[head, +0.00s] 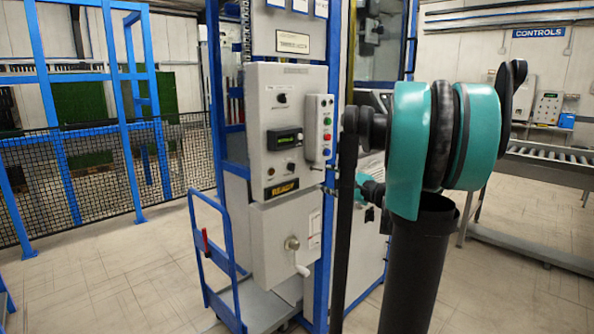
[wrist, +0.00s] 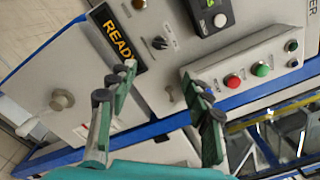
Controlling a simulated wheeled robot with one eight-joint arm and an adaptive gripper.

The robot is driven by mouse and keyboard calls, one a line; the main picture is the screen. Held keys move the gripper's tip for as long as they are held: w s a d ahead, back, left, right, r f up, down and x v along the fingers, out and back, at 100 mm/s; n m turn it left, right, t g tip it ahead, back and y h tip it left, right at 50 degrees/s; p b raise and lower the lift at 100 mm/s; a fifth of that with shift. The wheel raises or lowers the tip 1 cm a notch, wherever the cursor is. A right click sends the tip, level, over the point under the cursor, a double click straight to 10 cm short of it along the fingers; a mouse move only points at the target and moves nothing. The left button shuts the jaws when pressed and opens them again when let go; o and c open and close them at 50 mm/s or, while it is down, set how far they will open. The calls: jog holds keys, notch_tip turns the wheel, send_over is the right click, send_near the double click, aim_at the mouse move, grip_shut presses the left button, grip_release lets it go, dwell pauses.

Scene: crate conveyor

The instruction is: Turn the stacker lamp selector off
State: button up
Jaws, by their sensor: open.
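A small black selector knob (wrist: 160,43) sits on the grey cabinet face between the lit READY sign (wrist: 118,33) and a dark display (wrist: 213,15). In the head view this knob (head: 290,166) shows below the green display. A second black knob (head: 282,97) sits higher on the same face. The labels are too small to read, so I cannot tell which one is the lamp selector or how it points. My gripper (wrist: 163,84) is open and empty, its fingers apart in front of the cabinet. In the head view my gripper (head: 327,178) is small, right of the READY sign.
A side button box (head: 320,128) with red and green buttons juts out on the cabinet's right; it also shows in the wrist view (wrist: 265,58). A crank handle (head: 298,258) sticks out below. A blue-handled cart (head: 211,255) stands at left. The floor left is clear.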

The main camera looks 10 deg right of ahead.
aim_at(293, 167)
jog(key=x, duration=1.4)
jog(key=shift+w+a, duration=0.25)
grip_shut()
